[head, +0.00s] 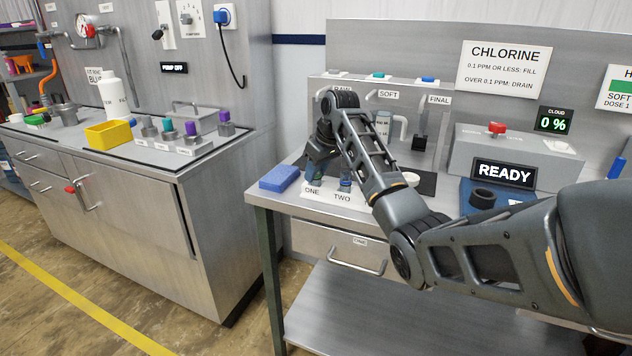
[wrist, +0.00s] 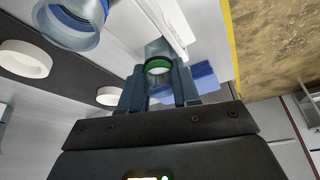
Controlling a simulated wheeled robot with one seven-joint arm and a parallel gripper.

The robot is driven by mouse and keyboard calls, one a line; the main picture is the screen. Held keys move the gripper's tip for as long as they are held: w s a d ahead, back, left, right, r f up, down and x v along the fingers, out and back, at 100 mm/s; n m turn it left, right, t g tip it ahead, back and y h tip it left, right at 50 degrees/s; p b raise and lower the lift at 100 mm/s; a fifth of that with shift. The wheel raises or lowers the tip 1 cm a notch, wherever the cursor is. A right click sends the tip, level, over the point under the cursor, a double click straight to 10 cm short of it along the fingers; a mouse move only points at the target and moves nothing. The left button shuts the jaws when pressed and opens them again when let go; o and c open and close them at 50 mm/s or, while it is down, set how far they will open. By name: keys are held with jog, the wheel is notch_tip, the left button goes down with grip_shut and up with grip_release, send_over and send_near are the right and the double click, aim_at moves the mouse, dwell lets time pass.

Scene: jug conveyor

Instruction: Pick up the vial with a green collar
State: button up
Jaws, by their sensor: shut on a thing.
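The vial with a green collar (wrist: 158,66) is clear, and its open mouth faces the wrist camera. My gripper (wrist: 160,88) is shut on it, with one dark finger on each side of the collar. In the head view my gripper (head: 316,163) points down at the ONE place of a white rack (head: 325,197) and hides most of the vial. I cannot tell whether the vial's base still rests in the rack. A second clear vial with a blue collar (wrist: 72,14) stands at the TWO place, apart from my gripper.
A blue sponge (head: 279,178) lies left of the rack, near the bench edge. White rings (wrist: 25,60) lie on a dark mat beside the vials. Taps and a panel stand behind. A READY display (head: 503,174) is to the right. A yellow bin (head: 108,134) is on the left counter.

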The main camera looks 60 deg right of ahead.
jog(key=shift+c, duration=0.8)
grip_shut()
jog(key=shift+r, duration=0.1)
